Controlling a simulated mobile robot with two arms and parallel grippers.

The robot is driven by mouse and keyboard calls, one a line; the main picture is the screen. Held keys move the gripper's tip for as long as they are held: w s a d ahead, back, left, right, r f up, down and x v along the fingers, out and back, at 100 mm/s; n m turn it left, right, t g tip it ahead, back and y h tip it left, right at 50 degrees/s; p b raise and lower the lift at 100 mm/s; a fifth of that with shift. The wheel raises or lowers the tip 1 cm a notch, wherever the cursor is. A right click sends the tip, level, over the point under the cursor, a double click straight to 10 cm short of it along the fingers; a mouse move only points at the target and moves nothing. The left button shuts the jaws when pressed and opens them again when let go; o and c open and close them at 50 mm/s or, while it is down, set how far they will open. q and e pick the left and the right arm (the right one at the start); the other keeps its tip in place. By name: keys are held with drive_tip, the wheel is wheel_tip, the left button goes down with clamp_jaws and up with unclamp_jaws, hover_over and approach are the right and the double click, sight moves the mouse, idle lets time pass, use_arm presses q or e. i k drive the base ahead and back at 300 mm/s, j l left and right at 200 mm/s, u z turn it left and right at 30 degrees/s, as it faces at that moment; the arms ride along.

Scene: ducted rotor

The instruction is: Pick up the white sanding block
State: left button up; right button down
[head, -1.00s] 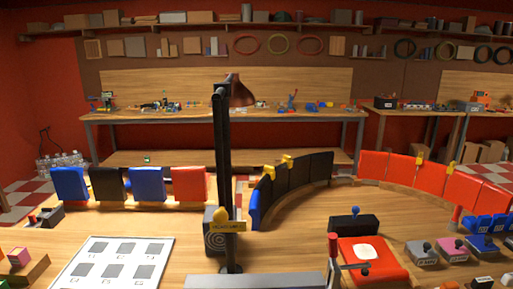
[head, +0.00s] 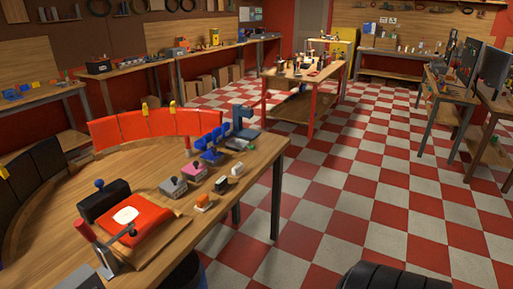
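A small white block (head: 237,170) sits on the wooden table near its right edge. It may be the white sanding block, but it is too small to be sure. A dark and white block (head: 220,185) and an orange and white block (head: 203,202) sit beside it, towards the near side. Neither of my grippers shows in the head view.
Grey (head: 173,188), pink (head: 194,171) and blue (head: 211,156) knobbed blocks stand left of the small blocks. An orange-red pad (head: 138,220) and a black knobbed block (head: 104,200) are nearer. Checkered floor (head: 330,215) right of the table is open.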

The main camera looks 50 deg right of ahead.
sight(238, 171)
drive_tip(key=z, duration=1.55)
